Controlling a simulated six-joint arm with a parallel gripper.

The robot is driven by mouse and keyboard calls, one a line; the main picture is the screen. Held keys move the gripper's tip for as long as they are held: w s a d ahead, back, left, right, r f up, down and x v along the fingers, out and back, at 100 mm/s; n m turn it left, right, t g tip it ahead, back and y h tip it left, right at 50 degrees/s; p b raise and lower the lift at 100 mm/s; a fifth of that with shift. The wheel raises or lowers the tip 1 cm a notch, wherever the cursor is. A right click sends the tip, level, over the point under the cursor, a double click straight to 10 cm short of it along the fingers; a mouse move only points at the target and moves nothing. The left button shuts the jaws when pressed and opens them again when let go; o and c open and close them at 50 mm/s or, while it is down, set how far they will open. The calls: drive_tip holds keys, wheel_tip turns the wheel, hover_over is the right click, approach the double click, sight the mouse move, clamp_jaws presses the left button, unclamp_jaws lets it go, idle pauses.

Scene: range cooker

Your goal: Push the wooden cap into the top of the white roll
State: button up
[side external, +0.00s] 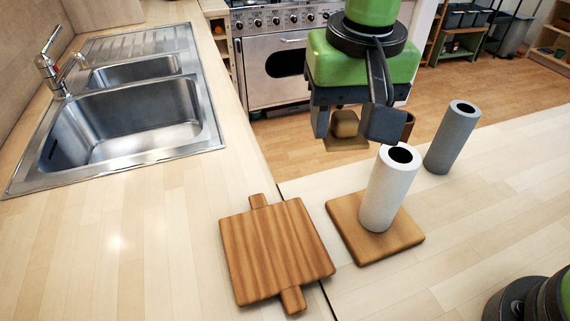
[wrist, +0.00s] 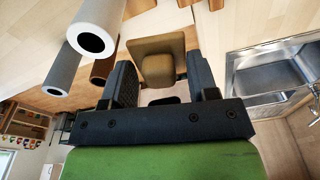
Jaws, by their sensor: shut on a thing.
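The wooden cap (side external: 345,124) has a rounded block on a flat square plate. My gripper (side external: 352,122) is shut on its block, and the plate hangs below the fingers. In the wrist view the cap (wrist: 158,69) shows between the two fingers (wrist: 161,80). The white roll (side external: 387,190) stands upright on a square wooden base (side external: 345,212), with its dark top hole open. The cap is held apart from the roll, up and to its left in the side view. The white roll also shows in the wrist view (wrist: 98,22), at the upper left.
A grey roll (side external: 451,140) stands behind and right of the white one. A brown roll (side external: 408,125) is partly hidden behind my gripper. A striped wooden board (side external: 277,250) lies left of the base.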

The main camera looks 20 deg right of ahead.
drive_tip(key=s+d+r+m, duration=0.2)
drive_tip(key=d+r, duration=0.1)
drive_tip(key=d, duration=0.5)
drive_tip(key=shift+s+d+f, duration=0.1)
drive_tip(key=shift+d+f, duration=0.05)
drive_tip(key=shift+f, duration=2.5)
drive_tip(key=shift+f, duration=0.55)
drive_tip(key=o, duration=0.6)
drive_tip(key=shift+r, duration=0.1)
drive_tip(key=shift+s+a+r, duration=0.1)
drive_tip(key=shift+s+r, duration=0.1)
drive_tip(key=shift+r, duration=1.6)
drive_tip(key=shift+s+a+r, duration=0.1)
drive_tip(key=shift+s+r, duration=0.1)
drive_tip(key=shift+r, duration=1.55)
drive_tip(key=shift+s+a+r, duration=0.1)
drive_tip(key=shift+s+r, duration=0.1)
drive_tip(key=shift+r, duration=1.6)
